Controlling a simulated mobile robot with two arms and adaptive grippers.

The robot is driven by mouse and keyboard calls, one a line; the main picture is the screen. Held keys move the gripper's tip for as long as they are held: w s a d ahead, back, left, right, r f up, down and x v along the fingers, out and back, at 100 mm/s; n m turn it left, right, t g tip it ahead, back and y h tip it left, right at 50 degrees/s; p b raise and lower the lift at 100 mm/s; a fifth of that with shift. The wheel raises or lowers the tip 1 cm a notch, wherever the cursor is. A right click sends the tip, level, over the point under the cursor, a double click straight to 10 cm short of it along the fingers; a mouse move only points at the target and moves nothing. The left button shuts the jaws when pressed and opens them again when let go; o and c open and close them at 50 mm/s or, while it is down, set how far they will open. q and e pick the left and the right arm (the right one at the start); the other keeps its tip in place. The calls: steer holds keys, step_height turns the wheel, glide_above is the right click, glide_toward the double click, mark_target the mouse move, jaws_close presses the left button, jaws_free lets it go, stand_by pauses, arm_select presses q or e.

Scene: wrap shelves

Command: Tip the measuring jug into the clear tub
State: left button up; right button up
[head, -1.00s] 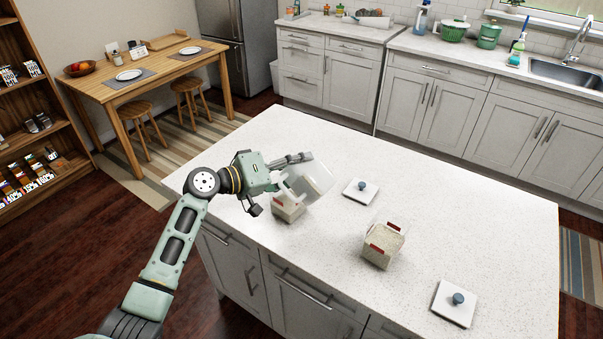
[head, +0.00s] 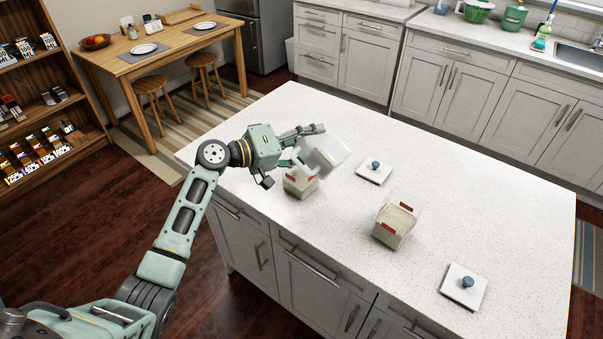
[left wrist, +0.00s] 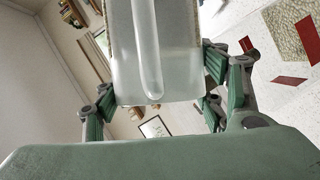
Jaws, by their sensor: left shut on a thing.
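My left gripper (head: 303,147) is shut on the translucent measuring jug (head: 328,151), at its handle side. The jug is tilted, leaning to the right, just above and beside a clear tub (head: 299,186) with red clips on the island. That tub holds pale grainy stuff and is partly hidden by the gripper and jug. In the left wrist view the jug (left wrist: 178,72) fills the middle between the green fingers. A second clear tub (head: 390,236) with red clips, full of pale grains, stands to the right. My right gripper is not seen.
One white lid with a blue knob (head: 368,175) lies behind the tubs, another (head: 452,291) at the front right. The rest of the white island top (head: 500,200) is clear. A dining table (head: 170,50) and shelves stand at the left.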

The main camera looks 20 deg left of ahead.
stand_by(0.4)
arm_select(q)
steer(key=shift+r, duration=0.1)
stand_by(0.6)
steer(key=shift+w+a+n+b, duration=0.15)
steer(key=shift+n+b, duration=0.15)
steer(key=shift+b, duration=0.2)
steer(key=shift+h, duration=0.3)
steer(key=shift+b, duration=0.35)
stand_by(0.3)
steer(key=shift+a+n, duration=0.1)
steer(key=shift+n, duration=0.2)
